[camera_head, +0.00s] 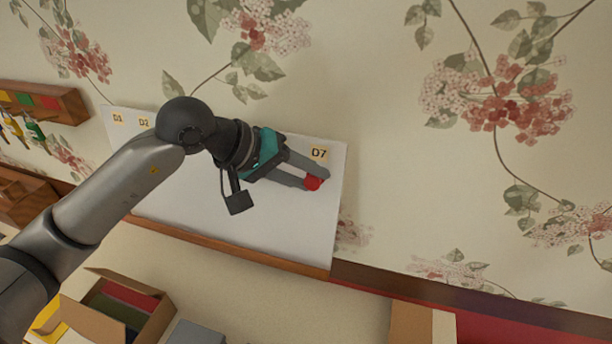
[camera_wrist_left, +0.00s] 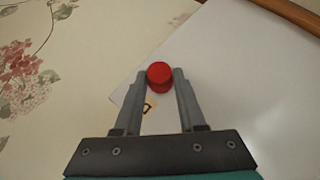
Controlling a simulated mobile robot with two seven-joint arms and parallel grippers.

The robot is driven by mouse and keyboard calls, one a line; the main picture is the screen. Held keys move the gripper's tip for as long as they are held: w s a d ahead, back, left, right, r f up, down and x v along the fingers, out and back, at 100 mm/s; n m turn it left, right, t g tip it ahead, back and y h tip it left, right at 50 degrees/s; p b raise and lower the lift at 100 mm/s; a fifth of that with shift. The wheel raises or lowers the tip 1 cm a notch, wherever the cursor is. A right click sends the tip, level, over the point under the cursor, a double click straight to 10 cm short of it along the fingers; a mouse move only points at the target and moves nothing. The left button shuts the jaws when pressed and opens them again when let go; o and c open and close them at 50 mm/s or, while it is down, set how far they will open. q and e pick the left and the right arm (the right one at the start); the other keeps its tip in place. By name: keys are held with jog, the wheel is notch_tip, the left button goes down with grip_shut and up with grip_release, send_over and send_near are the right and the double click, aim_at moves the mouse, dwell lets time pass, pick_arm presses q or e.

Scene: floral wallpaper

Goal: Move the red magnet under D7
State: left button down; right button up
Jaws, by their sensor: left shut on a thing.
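The red magnet (camera_head: 313,183) is at the right part of the whiteboard (camera_head: 290,235), just below the D7 label (camera_head: 319,153). My left gripper (camera_head: 316,181) is shut on the red magnet, with a finger on each side of it. The left wrist view shows the magnet (camera_wrist_left: 160,77) between the two fingertips (camera_wrist_left: 161,78), with part of the D7 label (camera_wrist_left: 149,106) between the fingers. I cannot tell whether the magnet touches the board. The D1 label (camera_head: 118,118) and D2 label (camera_head: 144,122) show at the board's left; my arm hides the labels between. My right gripper is not in view.
A wooden ledge (camera_head: 235,250) runs along the board's lower edge. A wooden rack with hanging keys (camera_head: 35,130) is on the wall at left. Open cardboard boxes (camera_head: 150,308) stand below. The floral wall right of the board is clear.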

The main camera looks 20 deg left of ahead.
pick_arm(q)
jog(key=shift+w, duration=0.3)
dwell(0.6)
dwell(0.4)
jog(key=shift+c, duration=2)
grip_release()
jog(key=shift+o, duration=0.2)
jog(key=o, duration=0.4)
jog(key=shift+c, duration=0.2)
jog(key=shift+a, duration=0.1)
